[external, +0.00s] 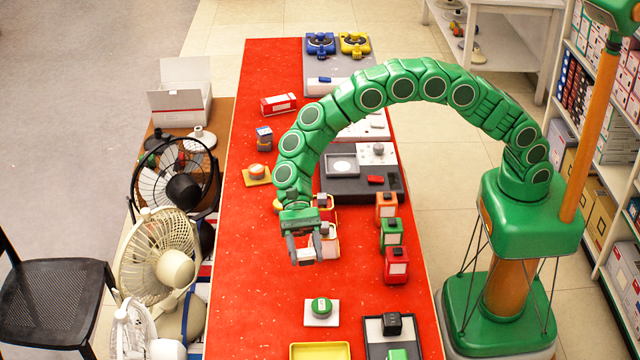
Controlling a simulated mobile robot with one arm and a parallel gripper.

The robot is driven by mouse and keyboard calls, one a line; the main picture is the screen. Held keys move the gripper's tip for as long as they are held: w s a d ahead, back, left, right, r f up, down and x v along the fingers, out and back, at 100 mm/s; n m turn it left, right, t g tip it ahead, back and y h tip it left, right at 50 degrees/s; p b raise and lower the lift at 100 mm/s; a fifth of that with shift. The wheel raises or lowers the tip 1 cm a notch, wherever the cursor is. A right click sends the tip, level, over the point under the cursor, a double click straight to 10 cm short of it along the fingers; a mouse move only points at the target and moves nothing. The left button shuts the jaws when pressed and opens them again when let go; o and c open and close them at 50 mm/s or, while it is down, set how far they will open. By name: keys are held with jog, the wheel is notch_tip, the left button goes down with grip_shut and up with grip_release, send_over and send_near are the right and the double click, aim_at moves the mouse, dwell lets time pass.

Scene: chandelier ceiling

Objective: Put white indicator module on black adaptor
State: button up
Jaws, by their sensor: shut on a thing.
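My gripper (304,254) hangs at the end of my green arm over the red table, left of the row of coloured modules. A black block (392,322) stands on a grey-edged tray at the front right and may be the black adaptor; I cannot tell for sure.
Orange (387,205), green (392,233) and red (397,264) modules stand right of my gripper. A dark tray (345,188) lies behind. A green round button on a white plate (321,308) and a yellow tray (320,350) are in front. Fans crowd the left side.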

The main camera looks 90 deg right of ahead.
jog(key=shift+d, duration=0.45)
jog(key=s+d+r+m+t, duration=0.1)
jog(key=s+d+m+t, duration=0.2)
jog(key=s, duration=0.4)
jog(key=s+a+r, duration=0.2)
jog(key=s, duration=0.6)
jog(key=s+a+r+n+g, duration=0.1)
jog(key=s+a, duration=0.1)
jog(key=s, duration=0.5)
jog(key=s+a+r, duration=0.2)
jog(key=s+a, duration=0.1)
jog(key=s, duration=0.5)
send_over(392, 317)
jog(key=f, duration=0.6)
jog(key=s+f, duration=0.1)
jog(key=f, duration=0.1)
jog(key=shift+d+f, duration=0.4)
jog(key=shift+w+a+f, duration=0.2)
jog(key=shift+w+f, duration=0.05)
jog(key=shift+f, duration=0.15)
jog(key=shift+w+a+f, duration=0.2)
jog(key=shift+f, duration=1.6)
jog(key=shift+f, duration=0.15)
